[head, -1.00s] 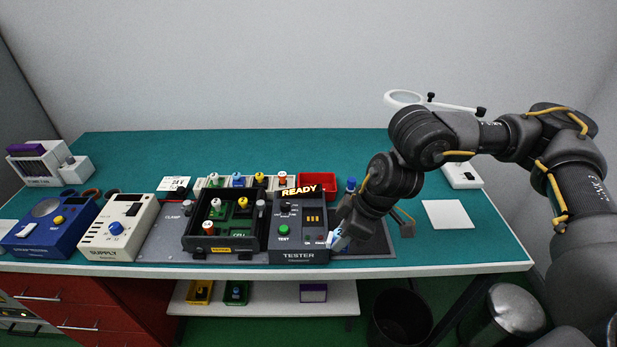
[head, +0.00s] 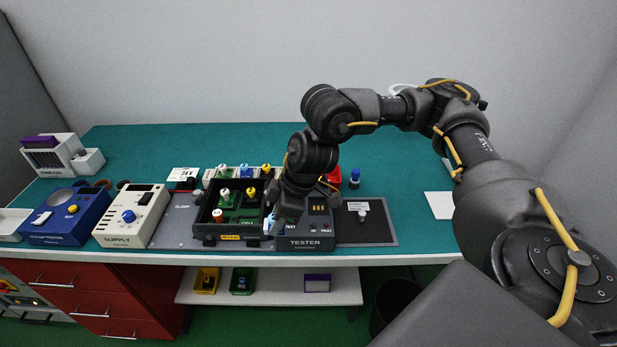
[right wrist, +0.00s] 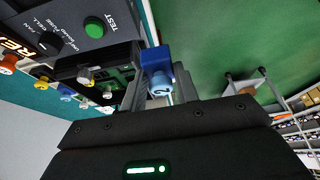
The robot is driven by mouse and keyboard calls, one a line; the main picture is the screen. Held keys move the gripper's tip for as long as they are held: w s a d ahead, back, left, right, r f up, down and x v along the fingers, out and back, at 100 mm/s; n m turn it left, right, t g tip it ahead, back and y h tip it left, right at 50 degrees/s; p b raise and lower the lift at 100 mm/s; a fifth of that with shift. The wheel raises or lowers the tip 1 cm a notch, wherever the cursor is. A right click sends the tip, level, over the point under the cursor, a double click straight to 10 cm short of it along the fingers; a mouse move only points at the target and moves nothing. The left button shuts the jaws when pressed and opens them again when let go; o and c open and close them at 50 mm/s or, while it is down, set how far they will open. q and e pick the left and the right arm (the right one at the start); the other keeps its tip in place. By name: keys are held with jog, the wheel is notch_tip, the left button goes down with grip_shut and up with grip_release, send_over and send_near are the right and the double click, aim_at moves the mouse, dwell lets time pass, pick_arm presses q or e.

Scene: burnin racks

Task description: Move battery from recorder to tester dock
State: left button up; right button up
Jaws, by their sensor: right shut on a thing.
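My right gripper (head: 272,222) is at the front left corner of the tester (head: 306,243), above the bench front. I cannot tell for sure that this is the battery. My arm hides part of the tester. I cannot pick out a recorder. My left gripper is not in view.
A black tray (head: 232,239) with colour-capped pieces lies left of the gripper. A cream supply box (head: 122,241) and a blue tester box (head: 62,240) stand farther left. A dark mat (head: 372,236) is at the right. A shelf (head: 266,291) with small bins is below the bench.

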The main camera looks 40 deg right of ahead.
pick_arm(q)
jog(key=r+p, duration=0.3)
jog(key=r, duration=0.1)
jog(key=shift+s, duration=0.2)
pick_arm(e)
jog(key=w+d, duration=0.4)
jog(key=d, duration=1.2)
jog(key=shift+w+d+f, duration=0.15)
jog(key=shift+d, duration=0.05)
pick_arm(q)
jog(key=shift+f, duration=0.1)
pick_arm(e)
jog(key=shift+f, duration=0.1)
notch_tip(320, 180, down, 3)
jog(key=b, duration=0.4)
jog(key=shift+f, duration=0.15)
jog(key=shift+f+b, duration=0.45)
jog(key=shift+f, duration=0.6)
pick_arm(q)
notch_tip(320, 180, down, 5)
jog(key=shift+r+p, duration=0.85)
pick_arm(e)
jog(key=shift+r, duration=0.1)
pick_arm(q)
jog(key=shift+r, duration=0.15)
pick_arm(e)
jog(key=shift+f, duration=0.4)
